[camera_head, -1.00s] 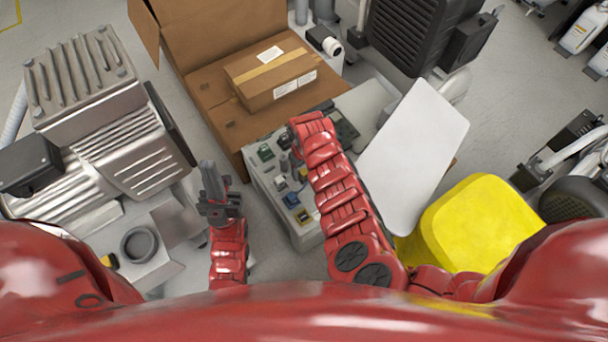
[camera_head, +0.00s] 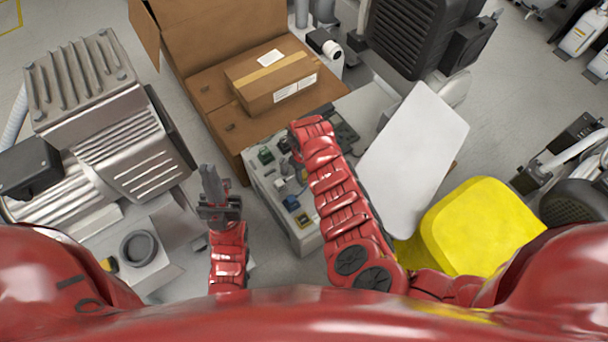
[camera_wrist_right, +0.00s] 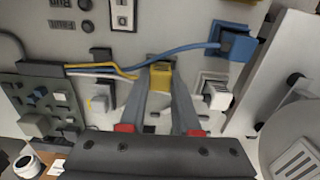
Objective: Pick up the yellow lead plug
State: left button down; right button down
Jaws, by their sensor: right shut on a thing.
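The yellow lead plug (camera_wrist_right: 160,76) is in the middle of the right wrist view, with a thin yellow lead running off to its left. My right gripper (camera_wrist_right: 160,84) is shut on it, one finger on each side. The plug is close to the grey panel; I cannot tell whether it touches the panel. In the head view my right arm hides the right gripper and the plug. My left gripper (camera_head: 211,183) is left of the panel box, apart from it; its fingers look close together, but I cannot tell whether they are shut.
A blue plug (camera_wrist_right: 236,42) with a blue lead and a white plug (camera_wrist_right: 217,95) are right of the held plug. A green terminal block (camera_wrist_right: 45,98) is at left. A cardboard box (camera_head: 275,80) stands behind the panel box (camera_head: 306,240). A yellow block (camera_head: 482,225) is at right.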

jog(key=shift+r, duration=0.15)
jog(key=shift+r+p, duration=0.3)
jog(key=shift+r, duration=0.2)
jog(key=r, duration=0.1)
jog(key=s+r+p, duration=0.1)
jog(key=shift+d+r, duration=0.15)
jog(key=shift+r, duration=0.15)
jog(key=s+p, duration=0.1)
jog(key=s, duration=0.3)
jog(key=s+d+r+p, duration=0.1)
jog(key=s, duration=0.4)
jog(key=s+d+p, duration=0.1)
jog(key=s, duration=0.4)
jog(key=shift+s+r, duration=0.15)
jog(key=shift+s, duration=0.1)
notch_tip(320, 180, up, 5)
jog(key=p, duration=0.3)
jog(key=shift+s, duration=0.15)
jog(key=shift+a, duration=0.1)
